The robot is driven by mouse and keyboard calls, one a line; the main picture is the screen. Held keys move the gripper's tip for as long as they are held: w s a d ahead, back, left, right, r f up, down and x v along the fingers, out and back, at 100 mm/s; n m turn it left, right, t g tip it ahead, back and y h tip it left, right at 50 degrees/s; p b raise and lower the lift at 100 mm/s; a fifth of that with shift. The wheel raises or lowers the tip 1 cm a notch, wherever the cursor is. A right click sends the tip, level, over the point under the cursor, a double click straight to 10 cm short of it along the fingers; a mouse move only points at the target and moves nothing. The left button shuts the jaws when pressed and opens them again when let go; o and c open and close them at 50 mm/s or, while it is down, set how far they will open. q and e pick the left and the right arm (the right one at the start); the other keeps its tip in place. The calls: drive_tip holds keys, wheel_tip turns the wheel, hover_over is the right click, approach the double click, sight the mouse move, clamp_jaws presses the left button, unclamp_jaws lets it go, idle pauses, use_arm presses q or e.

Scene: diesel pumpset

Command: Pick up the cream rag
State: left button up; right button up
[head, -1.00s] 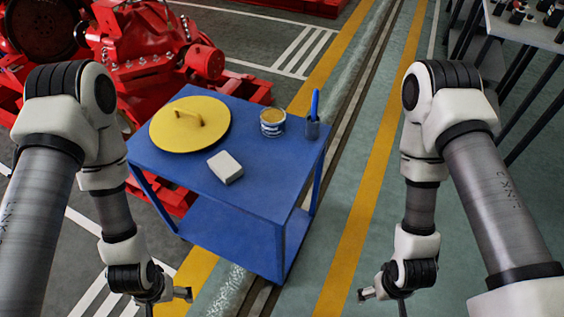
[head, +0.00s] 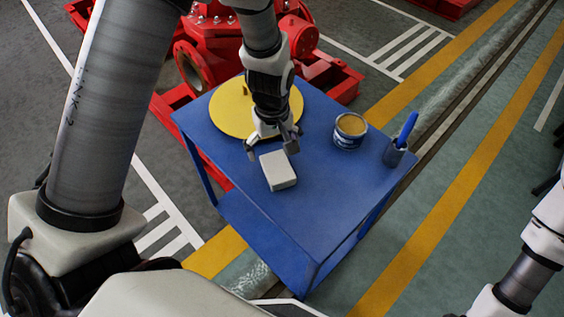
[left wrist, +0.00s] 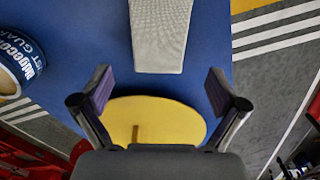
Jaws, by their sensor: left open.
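The cream rag (head: 279,171) is a folded, pale block lying on the blue cart top, in front of the yellow round lid. It also shows at the top of the left wrist view (left wrist: 160,32), with a textured upper face. My left gripper (head: 271,152) is open above the cart, at the rag's far end, with one finger to each side. In the left wrist view the open fingers (left wrist: 162,92) are empty, and the rag lies just beyond their tips. My right arm shows only in part at the right edge of the head view; its gripper is out of frame.
The blue cart (head: 300,218) also holds the yellow lid (head: 228,112), a tin (head: 349,131) and a grey cup (head: 394,153) with a blue-handled tool. Red machinery (head: 205,55) stands behind the cart. The cart's front part is clear.

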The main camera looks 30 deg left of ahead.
sight(275, 161)
use_arm(q)
wheel_tip(275, 161, down, 5)
drive_tip(key=shift+d+r+b, duration=0.1)
drive_tip(key=shift+b, duration=0.25)
drive_tip(key=shift+w+f, duration=0.1)
drive_tip(key=shift+f, duration=0.3)
drive_tip(key=shift+r, duration=0.1)
drive_tip(key=c, duration=1.2)
drive_tip(key=shift+c, duration=0.2)
